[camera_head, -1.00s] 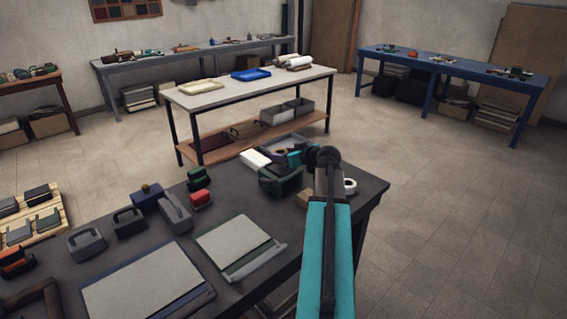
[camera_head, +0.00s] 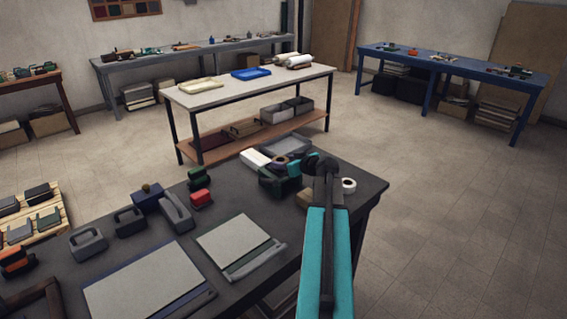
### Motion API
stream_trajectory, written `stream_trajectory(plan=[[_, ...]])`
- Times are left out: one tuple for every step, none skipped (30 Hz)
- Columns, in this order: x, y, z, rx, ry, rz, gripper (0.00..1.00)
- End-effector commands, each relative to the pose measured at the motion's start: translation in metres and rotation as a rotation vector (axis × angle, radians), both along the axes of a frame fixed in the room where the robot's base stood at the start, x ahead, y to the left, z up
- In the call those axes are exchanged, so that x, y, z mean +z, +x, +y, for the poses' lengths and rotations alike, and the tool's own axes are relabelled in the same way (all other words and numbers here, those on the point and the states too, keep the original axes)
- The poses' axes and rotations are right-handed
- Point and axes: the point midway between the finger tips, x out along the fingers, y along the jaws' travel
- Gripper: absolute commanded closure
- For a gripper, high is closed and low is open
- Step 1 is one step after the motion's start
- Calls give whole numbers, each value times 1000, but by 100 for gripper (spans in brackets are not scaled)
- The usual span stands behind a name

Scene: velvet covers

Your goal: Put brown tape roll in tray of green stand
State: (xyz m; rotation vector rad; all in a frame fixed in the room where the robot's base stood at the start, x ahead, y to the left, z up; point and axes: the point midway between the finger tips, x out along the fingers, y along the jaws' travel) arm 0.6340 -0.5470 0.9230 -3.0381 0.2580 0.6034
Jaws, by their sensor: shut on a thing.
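The dark green stand (camera_head: 272,188) is near the far right end of the dark work table. Its tray is mostly hidden by my wrist and the things around it. My arm reaches out over the table, and its teal wrist part (camera_head: 293,169) is low over the stand. My gripper (camera_head: 282,166) is small and partly hidden there, shut on a dark brownish-purple ring that looks like the brown tape roll (camera_head: 279,160). I cannot tell whether the roll touches the stand.
A white tape roll (camera_head: 348,186) and a tan box (camera_head: 304,198) are right of the stand. A white block (camera_head: 254,159) and a grey tray (camera_head: 288,144) lie behind it. A red-topped item (camera_head: 201,198) and grey-handled tools stand to the left.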

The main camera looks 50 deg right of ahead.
Motion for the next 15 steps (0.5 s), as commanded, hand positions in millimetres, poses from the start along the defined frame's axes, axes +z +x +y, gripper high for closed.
stream_trajectory(plan=[[-2, 0, 0, 0, 0, 0, 70], [-2, 0, 0, 0, 0, 0, 70], [-2, 0, 0, 0, 0, 0, 70], [-3, 0, 0, 0, 0, 0, 70], [-3, 0, 0, 0, -1, 0, 46], [-2, 0, 0, 0, 0, 0, 39], [-2, 0, 0, 0, 0, 0, 34], [-2, 0, 0, 0, 0, 0, 29], [-2, 0, 0, -1, 0, 0, 29], [-2, 0, 0, -1, 0, 0, 29], [-2, 0, 0, -1, -1, 0, 29], [-2, 0, 0, -1, -1, 0, 29], [-2, 0, -1, -1, -2, 0, 29], [-1, 0, -1, -1, -2, 0, 29], [-1, 0, -1, -1, -2, 0, 29]])
